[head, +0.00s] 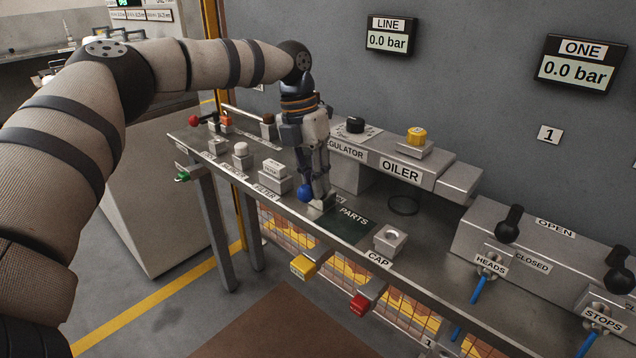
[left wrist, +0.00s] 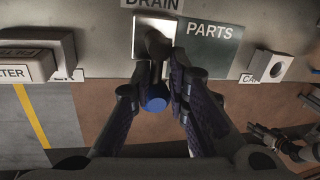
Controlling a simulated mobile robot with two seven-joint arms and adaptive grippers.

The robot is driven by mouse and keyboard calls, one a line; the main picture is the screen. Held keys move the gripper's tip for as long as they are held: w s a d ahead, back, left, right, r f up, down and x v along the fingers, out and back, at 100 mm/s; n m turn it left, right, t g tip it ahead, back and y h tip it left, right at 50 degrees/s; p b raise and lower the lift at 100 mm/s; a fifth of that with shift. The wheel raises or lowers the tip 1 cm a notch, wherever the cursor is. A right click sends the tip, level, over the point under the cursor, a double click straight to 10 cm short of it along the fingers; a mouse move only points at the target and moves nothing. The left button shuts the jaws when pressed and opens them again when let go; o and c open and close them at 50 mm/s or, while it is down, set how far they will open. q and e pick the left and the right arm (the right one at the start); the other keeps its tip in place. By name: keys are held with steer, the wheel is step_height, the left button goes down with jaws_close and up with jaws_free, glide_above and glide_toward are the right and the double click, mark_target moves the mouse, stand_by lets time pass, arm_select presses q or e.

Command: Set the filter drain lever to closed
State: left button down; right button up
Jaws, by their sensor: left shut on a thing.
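The filter drain lever has a dark stem and a blue knob (head: 304,194), which hangs at the bench's front edge beside the PARTS mat. In the left wrist view, the blue knob (left wrist: 155,103) points toward the camera, below a pale plate (left wrist: 140,38) under the DRAIN label (left wrist: 152,4). My left gripper (head: 317,192) points down and is shut on the lever. In the left wrist view its fingers (left wrist: 160,80) stand on both sides of the lever, partly covering it. My right gripper cannot be made out in the head view.
The dark PARTS mat (head: 350,222) lies right of the lever, with the CAP block (head: 390,240) beyond it. The FILTER block (head: 273,178) stands left. The OILER housing (head: 400,170) rises behind. A dark jointed shape (left wrist: 285,145) at the left wrist view's right edge is unclear.

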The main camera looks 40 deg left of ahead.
arm_select(q)
steer(key=shift+s+a+f+m, duration=0.1)
steer(key=shift+f+m, duration=0.15)
steer(key=shift+m, duration=0.35)
steer(key=shift+g, duration=0.3)
steer(key=shift+a+r, duration=0.15)
steer(key=shift+a, duration=0.05)
steer(key=c, duration=1.4)
jaws_free()
steer(key=shift+a, duration=0.1)
steer(key=shift+o, duration=0.4)
steer(key=shift+a, duration=0.1)
steer(key=shift+r, duration=0.15)
step_height(320, 180, up, 12)
steer(key=a, duration=0.2)
steer(key=shift+f, duration=0.2)
